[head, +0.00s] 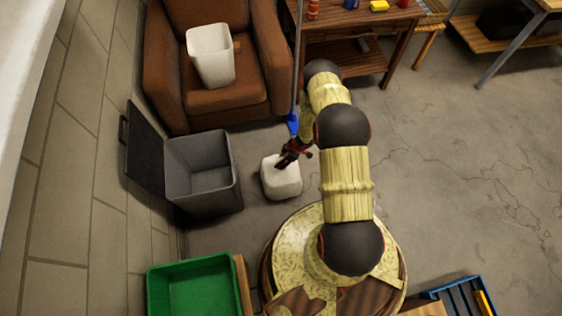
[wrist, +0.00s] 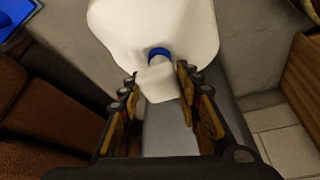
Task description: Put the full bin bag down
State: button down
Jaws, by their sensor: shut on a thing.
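The full bin bag (head: 281,183) is a white, rounded block shape, right of the open grey bin in the head view. The wrist view shows the bag (wrist: 190,30) with a blue tie at its neck. My gripper (head: 285,161) is above the bag. In the wrist view, my gripper (wrist: 158,88) is shut on the white neck, one finger on each side. The bag hangs or stands below the fingers; I cannot tell whether its underside touches the floor.
The grey bin (head: 205,180) stands by the wall, lid (head: 143,150) open. A brown armchair (head: 165,70) with a white bin (head: 210,55) on it is behind. A green crate (head: 192,290) is at front left. A wooden table (head: 365,22) stands behind; floor (head: 460,150) at right is clear.

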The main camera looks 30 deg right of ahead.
jog(key=c, duration=1.3)
grip_release()
jog(key=shift+f, duration=0.1)
jog(key=shift+o, duration=0.2)
